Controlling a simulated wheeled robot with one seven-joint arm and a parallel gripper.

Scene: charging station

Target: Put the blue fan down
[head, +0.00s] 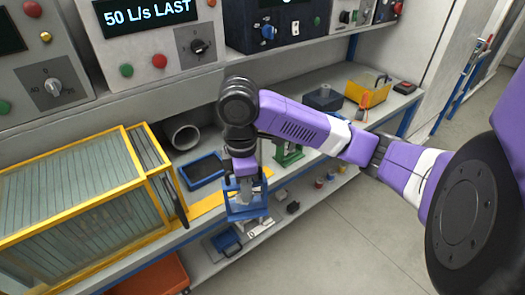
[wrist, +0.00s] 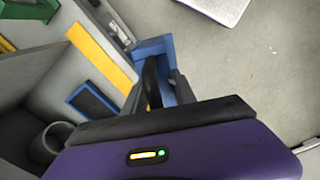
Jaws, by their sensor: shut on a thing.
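The blue fan (head: 248,213) is a small blue square frame. It hangs below my gripper (head: 243,189) in the head view, at the front edge of the bench (head: 205,222). My gripper is shut on it. The fan also shows in the wrist view (wrist: 155,47), partly hidden behind a dark finger of my gripper (wrist: 152,84). In both views it overlaps the bench's front edge or the floor beyond. I cannot tell its height or whether it touches the bench.
A yellow strip (head: 207,205) lies along the bench edge beside a blue-rimmed dark tray (head: 203,171). A large yellow-framed box (head: 75,205) fills the left. A grey pipe (head: 184,137) stands behind; a green stand (head: 289,155) is right.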

